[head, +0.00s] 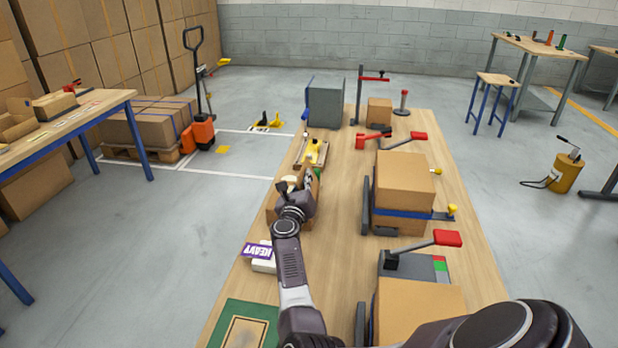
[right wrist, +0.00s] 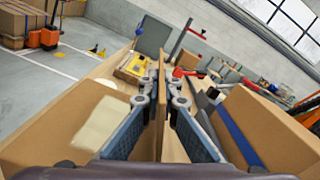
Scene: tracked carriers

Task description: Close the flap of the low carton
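The low carton (head: 273,207) stands open on the left side of the long bench. In the right wrist view its inside (right wrist: 48,140) fills the lower left, with a pale flat piece (right wrist: 101,124) in it. Its flap (right wrist: 161,75) stands upright, seen nearly edge-on, between my right fingertips. My right gripper (right wrist: 164,100) has one finger on each side of the flap and looks closed on it. In the head view the right gripper (head: 308,183) is over the carton's right side, and the arm hides part of the carton. My left gripper is not in view.
A yellow item in a wooden tray (head: 313,152) lies beyond the carton. Taped cartons (head: 404,177) and red-handled clamps (head: 433,240) line the bench's right side. A white box marked HEAVY (head: 261,258) and a green mat (head: 224,322) lie nearer. Bare bench runs down the middle.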

